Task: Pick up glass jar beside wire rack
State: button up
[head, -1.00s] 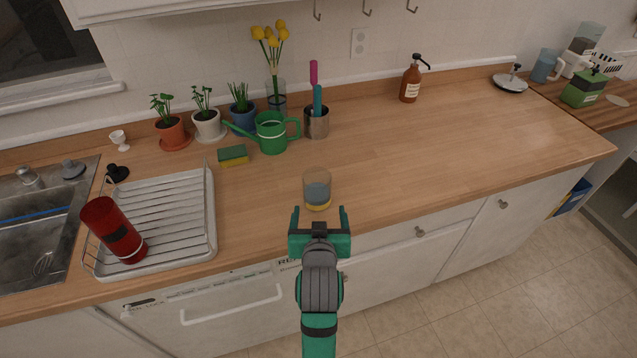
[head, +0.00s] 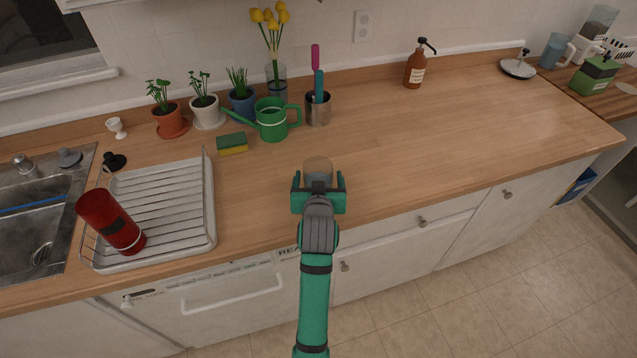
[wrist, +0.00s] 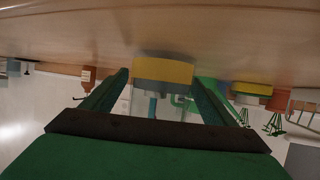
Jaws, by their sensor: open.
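The glass jar (head: 318,165) stands on the wooden counter to the right of the wire rack (head: 160,205). It is clear, with a blue-grey band and a yellow part low down, seen in the earlier head frame. Now my gripper (head: 319,180) hides its lower part in the head view. In the wrist view, which is upside down, the yellow part of the jar (wrist: 163,71) shows between the two fingertips. My gripper (wrist: 160,79) is open, with one finger on each side of the jar's line. I cannot tell whether the fingers touch it.
A red container (head: 110,222) leans on the wire rack. A green watering can (head: 272,120), a sponge (head: 232,143) and a metal cup with utensils (head: 318,108) stand behind the jar. The counter right of the jar is clear up to the soap bottle (head: 415,68).

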jog(key=shift+x, duration=1.2)
jog(key=c, duration=1.4)
jog(key=shift+r, duration=0.25)
